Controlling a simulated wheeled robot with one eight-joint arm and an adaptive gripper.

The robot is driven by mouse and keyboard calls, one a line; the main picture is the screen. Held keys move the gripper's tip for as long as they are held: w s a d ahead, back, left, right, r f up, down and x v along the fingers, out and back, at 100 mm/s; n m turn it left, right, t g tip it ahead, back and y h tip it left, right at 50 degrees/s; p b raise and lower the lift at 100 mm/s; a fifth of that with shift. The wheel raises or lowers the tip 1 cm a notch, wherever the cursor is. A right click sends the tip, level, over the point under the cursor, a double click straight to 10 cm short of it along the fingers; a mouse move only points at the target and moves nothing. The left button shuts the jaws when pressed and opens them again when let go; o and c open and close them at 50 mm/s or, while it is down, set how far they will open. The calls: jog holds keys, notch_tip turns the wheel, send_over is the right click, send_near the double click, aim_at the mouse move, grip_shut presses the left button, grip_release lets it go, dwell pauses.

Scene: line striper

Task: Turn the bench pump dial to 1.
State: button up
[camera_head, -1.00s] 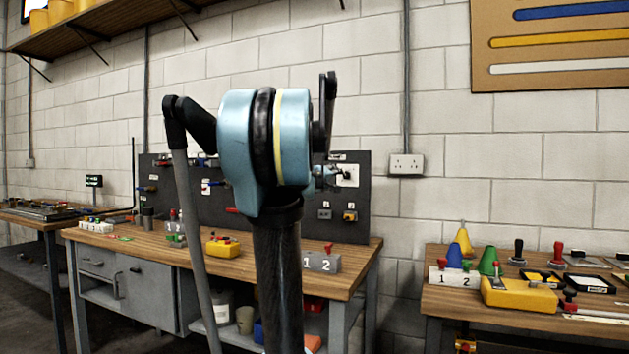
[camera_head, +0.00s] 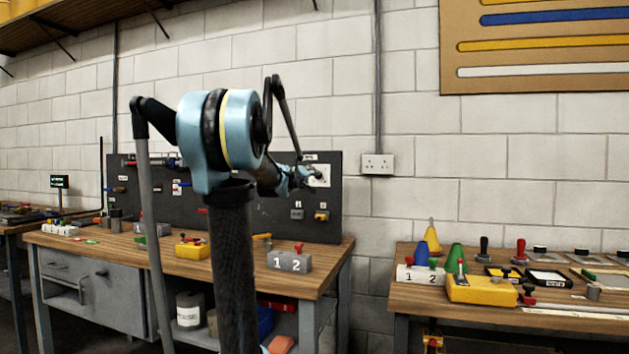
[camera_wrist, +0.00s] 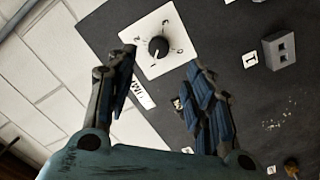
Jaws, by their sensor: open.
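The dial is a round black knob (camera_wrist: 158,48) on a white square plate (camera_wrist: 176,62) marked with numbers, fixed to a dark upright panel. The plate (camera_head: 321,178) also shows at the panel's upper right in the head view. My gripper (camera_wrist: 161,57) is open and empty, its two fingers spread to the left and right of the knob in the wrist view. The fingers seem short of the plate, and I see no contact. In the head view my gripper (camera_head: 299,175) is just left of the plate. I cannot tell which number the knob points to.
The dark panel (camera_head: 270,215) also carries small switches and a grey block (camera_wrist: 280,48) beside the plate. Below is a wooden bench (camera_head: 325,250) with a grey block marked 1 2 (camera_head: 289,262) and a yellow box (camera_head: 192,249). Another cluttered bench (camera_head: 420,297) stands right.

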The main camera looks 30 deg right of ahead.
jog(key=x, duration=0.9)
jog(key=c, duration=1.1)
